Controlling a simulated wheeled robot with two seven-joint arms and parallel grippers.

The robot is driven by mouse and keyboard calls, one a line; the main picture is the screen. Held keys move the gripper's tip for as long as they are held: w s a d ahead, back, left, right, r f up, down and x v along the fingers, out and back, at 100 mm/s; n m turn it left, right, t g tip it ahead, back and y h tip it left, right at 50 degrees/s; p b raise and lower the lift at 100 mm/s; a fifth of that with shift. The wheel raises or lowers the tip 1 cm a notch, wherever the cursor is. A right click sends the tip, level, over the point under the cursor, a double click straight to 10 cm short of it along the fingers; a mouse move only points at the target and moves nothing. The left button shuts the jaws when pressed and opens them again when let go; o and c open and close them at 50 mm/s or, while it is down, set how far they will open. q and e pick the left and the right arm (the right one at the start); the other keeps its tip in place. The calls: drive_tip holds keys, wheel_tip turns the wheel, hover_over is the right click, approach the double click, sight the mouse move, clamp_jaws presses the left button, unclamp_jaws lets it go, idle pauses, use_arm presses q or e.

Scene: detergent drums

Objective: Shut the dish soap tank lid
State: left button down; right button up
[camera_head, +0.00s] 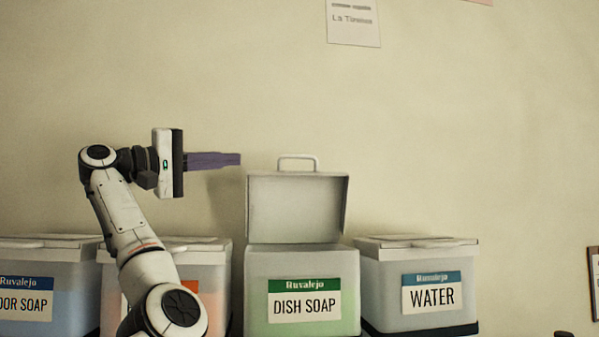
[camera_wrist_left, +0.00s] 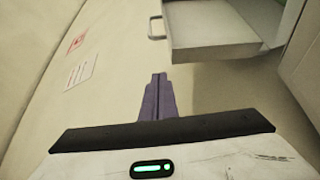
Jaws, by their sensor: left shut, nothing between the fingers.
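The dish soap tank (camera_head: 302,271) is a whitish box with a green-topped DISH SOAP label and greenish contents. Its lid (camera_head: 297,208) stands open, raised upright at the back, with a handle (camera_head: 298,158) on its top edge. My left gripper (camera_head: 238,159) is shut and empty, pointing right. Its fingertips are left of the lid's upper left corner, near handle height, apart from the lid in the picture. In the left wrist view the shut fingers (camera_wrist_left: 159,80) are below the lid (camera_wrist_left: 212,27) and its handle (camera_wrist_left: 156,28). My right gripper is not in view.
The water tank (camera_head: 420,285) stands to the right with its lid shut. Two more tanks stand to the left, one a floor soap tank (camera_head: 45,285), the other partly hidden by my left arm. Papers hang on the wall (camera_head: 353,22).

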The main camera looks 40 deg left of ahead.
sight(265, 174)
use_arm(q)
drive_tip(key=p+x, duration=0.1)
drive_tip(key=x, duration=0.2)
drive_tip(key=p+x, duration=0.1)
drive_tip(key=x, duration=0.2)
drive_tip(key=p+x, duration=0.1)
drive_tip(key=x, duration=0.2)
drive_tip(key=shift+w+d+r+p, duration=0.15)
drive_tip(key=shift+d+r+p, duration=0.1)
drive_tip(key=shift+d+p, duration=0.15)
drive_tip(key=shift+s+d+f+b, duration=0.5)
drive_tip(key=shift+s+d, duration=0.1)
drive_tip(key=shift+d, duration=0.2)
drive_tip(key=shift+s+d+f, duration=0.25)
drive_tip(key=shift+s+d, duration=0.1)
drive_tip(key=shift+d, duration=0.3)
